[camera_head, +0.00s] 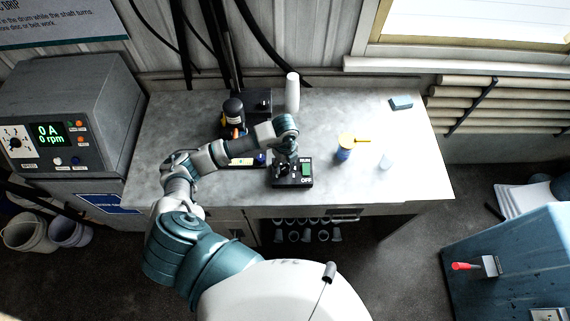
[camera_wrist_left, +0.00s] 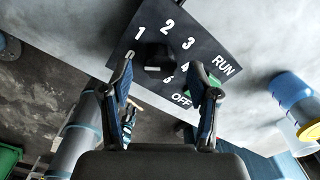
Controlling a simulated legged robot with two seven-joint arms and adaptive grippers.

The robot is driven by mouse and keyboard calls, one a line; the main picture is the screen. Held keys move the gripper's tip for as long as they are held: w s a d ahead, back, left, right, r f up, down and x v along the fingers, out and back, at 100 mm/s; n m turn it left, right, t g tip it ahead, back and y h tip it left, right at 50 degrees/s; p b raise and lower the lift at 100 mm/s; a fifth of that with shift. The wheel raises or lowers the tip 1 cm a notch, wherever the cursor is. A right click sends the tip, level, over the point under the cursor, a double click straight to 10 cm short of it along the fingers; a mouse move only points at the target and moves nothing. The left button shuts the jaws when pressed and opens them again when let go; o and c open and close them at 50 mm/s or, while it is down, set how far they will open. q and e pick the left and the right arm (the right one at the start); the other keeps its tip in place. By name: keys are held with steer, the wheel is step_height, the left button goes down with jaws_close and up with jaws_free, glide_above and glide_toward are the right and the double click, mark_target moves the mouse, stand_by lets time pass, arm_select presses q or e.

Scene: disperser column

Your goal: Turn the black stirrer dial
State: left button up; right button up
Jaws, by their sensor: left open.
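The black stirrer dial (camera_wrist_left: 158,57) is a small dark knob on a black control panel (camera_wrist_left: 205,45) with white numbers around it. The panel also carries RUN and OFF labels and a green switch (camera_wrist_left: 214,82). In the head view the control box (camera_head: 306,181) sits near the bench's front edge, and my gripper hides most of its dial side. My left gripper (camera_head: 284,162) is over the box. In the left wrist view its two fingers (camera_wrist_left: 168,82) are spread and empty, with the dial ahead between them. Contact with the dial cannot be told. My right gripper is not in view.
On the bench (camera_head: 400,160), a blue and yellow jar (camera_head: 343,152) and a clear cup (camera_head: 386,160) stand right of the box. A dark-capped bottle (camera_head: 233,110) and a white cylinder (camera_head: 292,92) stand behind. A grey power unit (camera_head: 70,110) reads 0 rpm at left.

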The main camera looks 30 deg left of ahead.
arm_select(q)
steer(key=shift+d+f, duration=0.1)
steer(key=shift+f, duration=0.75)
steer(key=c, duration=1.2)
steer(key=shift+o, duration=0.2)
steer(key=shift+m, duration=0.3)
